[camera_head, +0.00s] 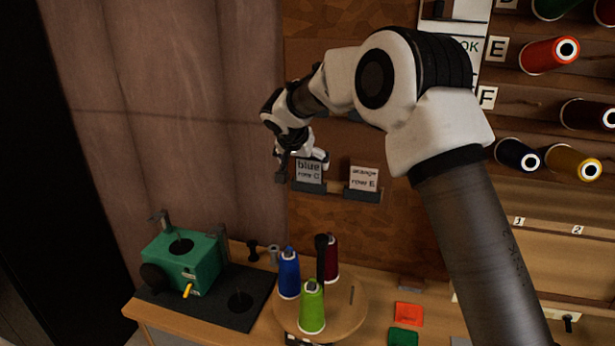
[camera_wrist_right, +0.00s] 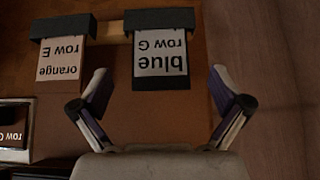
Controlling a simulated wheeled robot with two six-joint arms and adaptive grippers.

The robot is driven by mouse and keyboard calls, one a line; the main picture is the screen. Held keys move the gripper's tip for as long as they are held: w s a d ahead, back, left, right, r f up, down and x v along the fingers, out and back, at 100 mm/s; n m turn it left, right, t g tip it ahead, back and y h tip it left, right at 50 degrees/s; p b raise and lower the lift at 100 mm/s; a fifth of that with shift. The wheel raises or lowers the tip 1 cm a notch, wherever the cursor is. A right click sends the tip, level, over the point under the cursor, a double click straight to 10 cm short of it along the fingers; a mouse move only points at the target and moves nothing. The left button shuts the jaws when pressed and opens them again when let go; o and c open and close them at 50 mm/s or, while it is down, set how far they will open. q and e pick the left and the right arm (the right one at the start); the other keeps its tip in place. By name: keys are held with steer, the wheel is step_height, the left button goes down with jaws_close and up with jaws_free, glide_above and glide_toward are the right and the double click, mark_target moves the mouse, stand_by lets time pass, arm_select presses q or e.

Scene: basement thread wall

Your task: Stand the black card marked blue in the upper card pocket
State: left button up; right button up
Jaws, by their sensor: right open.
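The black card marked blue (camera_head: 309,171) stands in a dark pocket (camera_head: 307,187) on the brown wall board. In the right wrist view the card (camera_wrist_right: 161,55) appears upside down, reading "blue row G", with a black edge past its white label. My right gripper (camera_head: 303,160) is at the card's top end. In the wrist view the right gripper (camera_wrist_right: 160,88) is open, with one finger on each side of the card's free end and nothing held. I cannot tell which pocket is the upper one. My left gripper is not in view.
An orange card (camera_head: 363,178) marked row E stands close beside it. A framed row label (camera_wrist_right: 13,125) shows at the wrist view's left edge. Thread spools (camera_head: 548,55) fill the right-hand rack. Below are a green winder (camera_head: 195,255) and a round spool stand (camera_head: 345,318).

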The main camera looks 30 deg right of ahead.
steer(key=v, duration=0.5)
steer(key=shift+s+a+r+b, duration=0.1)
steer(key=shift+b, duration=0.2)
stand_by(1.1)
